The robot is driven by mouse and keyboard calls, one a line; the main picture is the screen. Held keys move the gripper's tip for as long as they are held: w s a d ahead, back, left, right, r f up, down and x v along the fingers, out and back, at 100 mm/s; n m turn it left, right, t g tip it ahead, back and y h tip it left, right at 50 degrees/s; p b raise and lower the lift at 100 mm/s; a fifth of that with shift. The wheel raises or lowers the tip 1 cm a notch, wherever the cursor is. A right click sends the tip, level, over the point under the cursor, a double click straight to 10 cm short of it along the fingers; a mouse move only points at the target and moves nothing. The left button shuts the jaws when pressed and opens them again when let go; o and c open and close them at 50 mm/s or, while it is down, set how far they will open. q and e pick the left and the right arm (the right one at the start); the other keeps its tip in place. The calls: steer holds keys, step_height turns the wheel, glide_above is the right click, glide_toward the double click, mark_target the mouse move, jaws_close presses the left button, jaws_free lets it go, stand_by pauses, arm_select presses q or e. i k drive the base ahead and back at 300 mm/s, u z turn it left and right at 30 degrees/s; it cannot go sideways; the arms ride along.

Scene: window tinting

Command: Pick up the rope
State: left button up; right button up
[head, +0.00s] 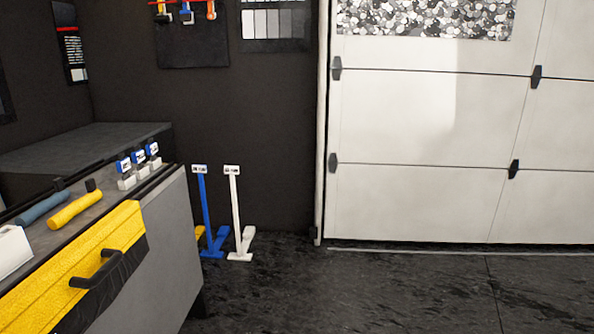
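I see no rope in the head view. Neither of my grippers shows in this view, so I cannot see what they hold.
Blue (207,215) and white (236,215) stands are by the dark wall. A white garage door (420,120) is right. The floor (400,295) is clear.

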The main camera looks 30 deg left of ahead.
mark_target(58, 220)
steer(key=u, duration=0.4)
steer(key=i, duration=1.85)
steer(key=u, duration=1.15)
